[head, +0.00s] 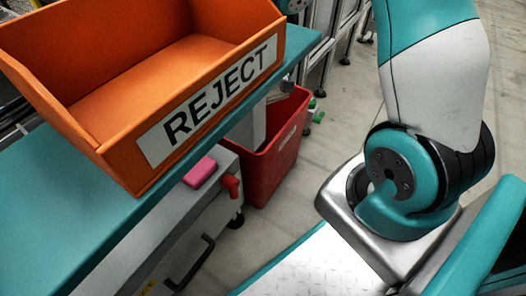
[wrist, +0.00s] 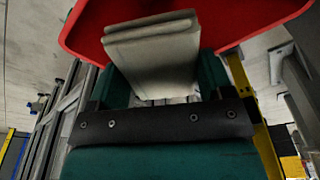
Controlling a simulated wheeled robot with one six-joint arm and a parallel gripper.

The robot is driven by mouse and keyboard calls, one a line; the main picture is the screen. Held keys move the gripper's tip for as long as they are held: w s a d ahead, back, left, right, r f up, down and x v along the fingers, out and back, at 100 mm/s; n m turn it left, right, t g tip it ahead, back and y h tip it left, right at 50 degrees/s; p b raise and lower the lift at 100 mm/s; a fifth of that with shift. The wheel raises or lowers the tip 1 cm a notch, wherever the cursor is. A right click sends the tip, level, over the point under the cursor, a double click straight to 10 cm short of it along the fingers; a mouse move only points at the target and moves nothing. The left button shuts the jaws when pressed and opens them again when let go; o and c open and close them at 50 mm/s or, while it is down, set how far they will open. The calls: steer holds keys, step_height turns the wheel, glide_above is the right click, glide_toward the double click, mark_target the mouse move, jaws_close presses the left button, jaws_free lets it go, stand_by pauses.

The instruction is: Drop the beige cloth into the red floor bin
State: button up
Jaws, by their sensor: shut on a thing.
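The beige cloth (wrist: 150,45) is a folded, flat pad in the wrist view. My gripper (wrist: 160,85) is shut on it, and the cloth sticks out beyond the dark green fingers. The red floor bin (head: 275,150) stands on the floor in the head view, right of the bench, partly hidden by the bench and the reject box. A broad red surface (wrist: 235,22) lies behind the cloth in the wrist view; I cannot tell for sure that it is the bin. My gripper is outside the head view, so its height over the bin cannot be told.
An orange box marked REJECT (head: 100,85) sits on the teal bench (head: 70,195). A pink block (head: 200,172) lies on a grey cabinet (head: 170,235) below. Open floor (head: 285,215) lies in front of the bin.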

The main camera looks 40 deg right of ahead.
step_height(320, 180, down, 6)
steer(key=b, duration=0.5)
steer(key=shift+r, duration=0.15)
steer(key=o, duration=0.9)
step_height(320, 180, up, 17)
steer(key=s+p, duration=0.2)
steer(key=p, duration=0.7)
steer(key=shift+s+a+p, duration=0.2)
steer(key=shift+s+p, duration=0.1)
steer(key=shift+p, duration=0.05)
steer(key=shift+r, duration=0.1)
